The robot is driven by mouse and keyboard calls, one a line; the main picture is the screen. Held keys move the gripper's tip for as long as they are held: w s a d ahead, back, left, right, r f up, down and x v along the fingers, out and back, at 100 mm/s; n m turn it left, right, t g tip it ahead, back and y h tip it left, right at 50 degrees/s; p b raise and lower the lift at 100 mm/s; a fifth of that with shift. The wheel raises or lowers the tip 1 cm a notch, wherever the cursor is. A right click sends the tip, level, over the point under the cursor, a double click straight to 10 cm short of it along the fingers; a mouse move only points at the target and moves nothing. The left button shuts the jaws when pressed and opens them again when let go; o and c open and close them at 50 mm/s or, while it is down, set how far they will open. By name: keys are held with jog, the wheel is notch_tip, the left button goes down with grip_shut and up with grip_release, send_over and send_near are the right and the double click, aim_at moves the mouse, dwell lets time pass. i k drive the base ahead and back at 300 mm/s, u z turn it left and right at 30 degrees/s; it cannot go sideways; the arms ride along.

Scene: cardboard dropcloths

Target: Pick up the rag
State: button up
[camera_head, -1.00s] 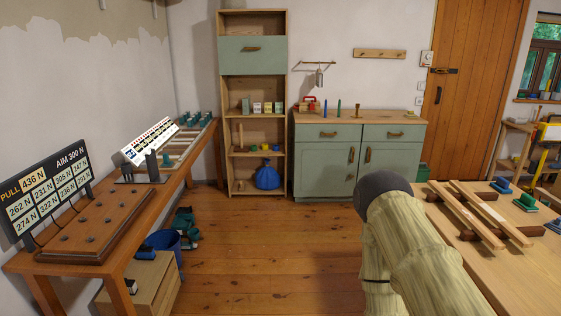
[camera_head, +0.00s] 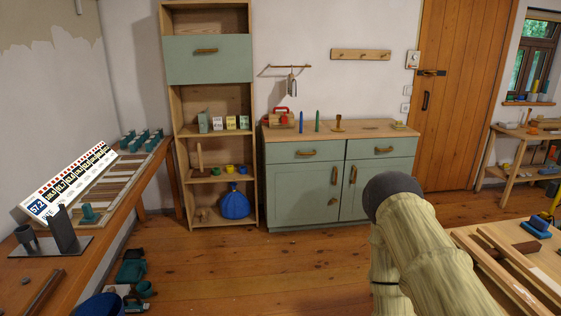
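I cannot make out a rag in this view. A blue, rounded, bag-like thing (camera_head: 235,204) sits on the bottom shelf of the tall cabinet; it looks like a tied sack rather than a flat cloth. My arm rises at the lower right, pale with a dark rounded end. My gripper is not in view.
The tall open cabinet (camera_head: 251,100) and green sideboard (camera_head: 290,190) stand along the back wall. A long workbench (camera_head: 150,185) runs along the left, with dark green things (camera_head: 131,270) on the floor beside it. A wooden table (camera_head: 470,240) is at lower right. The middle floor is clear.

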aim_at(399, 124)
jog(key=z, duration=0.2)
jog(key=i, duration=2.8)
jog(key=z, duration=0.15)
